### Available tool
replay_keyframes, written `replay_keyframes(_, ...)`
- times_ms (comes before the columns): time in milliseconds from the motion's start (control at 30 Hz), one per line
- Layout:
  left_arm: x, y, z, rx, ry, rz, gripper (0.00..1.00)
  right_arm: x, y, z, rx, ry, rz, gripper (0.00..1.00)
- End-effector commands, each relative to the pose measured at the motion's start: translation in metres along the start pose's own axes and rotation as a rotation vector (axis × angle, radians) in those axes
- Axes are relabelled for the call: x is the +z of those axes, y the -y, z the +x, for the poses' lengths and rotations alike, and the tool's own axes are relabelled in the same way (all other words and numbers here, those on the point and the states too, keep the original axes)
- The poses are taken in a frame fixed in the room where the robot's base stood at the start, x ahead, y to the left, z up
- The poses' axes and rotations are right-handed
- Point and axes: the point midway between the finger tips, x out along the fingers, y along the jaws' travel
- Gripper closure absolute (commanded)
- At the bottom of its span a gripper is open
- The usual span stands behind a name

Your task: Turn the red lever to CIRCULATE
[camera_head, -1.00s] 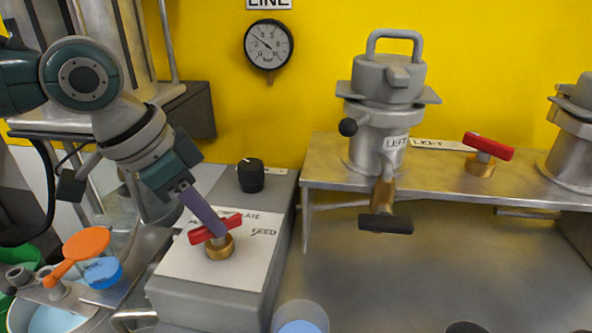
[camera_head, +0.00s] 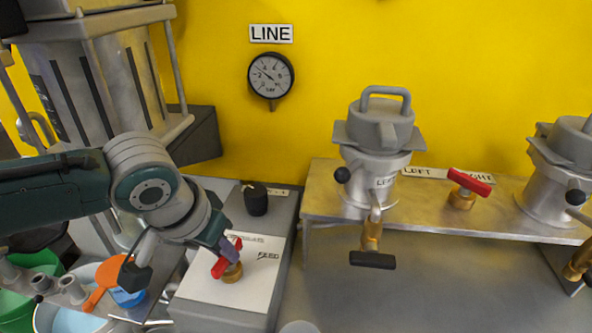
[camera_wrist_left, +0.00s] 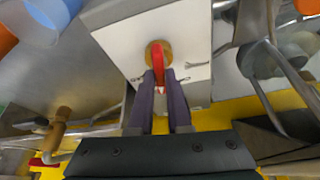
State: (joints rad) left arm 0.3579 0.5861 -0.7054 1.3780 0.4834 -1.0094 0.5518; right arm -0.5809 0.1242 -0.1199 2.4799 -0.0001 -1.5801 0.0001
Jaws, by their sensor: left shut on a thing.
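The red lever (camera_head: 219,267) sits on a brass valve stem (camera_head: 232,273) on a white panel (camera_head: 210,290) of a grey box. The panel has the word FEED at its right and a partly hidden word, which looks like CIRCULATE, behind the lever. The lever slants steeply, its far end up and to the right. My left gripper (camera_head: 228,250) comes down from the upper left and is shut on the lever. In the left wrist view the two purple fingers stand on both sides of the red lever (camera_wrist_left: 158,62). My right gripper is not in view.
A black knob (camera_head: 255,199) stands behind the panel. A LINE gauge (camera_head: 270,75) hangs on the yellow wall. To the right, a metal shelf (camera_head: 430,215) holds grey pots and another red lever (camera_head: 470,182). An orange-handled item (camera_head: 105,285) and tubs are at the left.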

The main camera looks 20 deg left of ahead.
Motion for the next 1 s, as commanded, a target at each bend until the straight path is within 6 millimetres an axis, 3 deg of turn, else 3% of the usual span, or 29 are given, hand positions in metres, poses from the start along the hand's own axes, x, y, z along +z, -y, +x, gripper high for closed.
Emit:
replay_keyframes(300,-0.001,-0.002,-0.002,-0.06,0.0,-0.152,1.0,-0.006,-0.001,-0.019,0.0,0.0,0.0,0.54)
replay_keyframes(933,-0.001,-0.002,0.0,-0.081,-0.002,-0.198,1.0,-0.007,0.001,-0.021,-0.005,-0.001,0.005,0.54)
replay_keyframes(967,-0.001,-0.002,0.0,-0.081,-0.002,-0.198,0.82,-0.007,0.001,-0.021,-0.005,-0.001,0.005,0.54)
replay_keyframes(1000,-0.001,-0.002,0.0,-0.081,-0.002,-0.198,0.77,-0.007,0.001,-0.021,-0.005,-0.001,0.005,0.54)
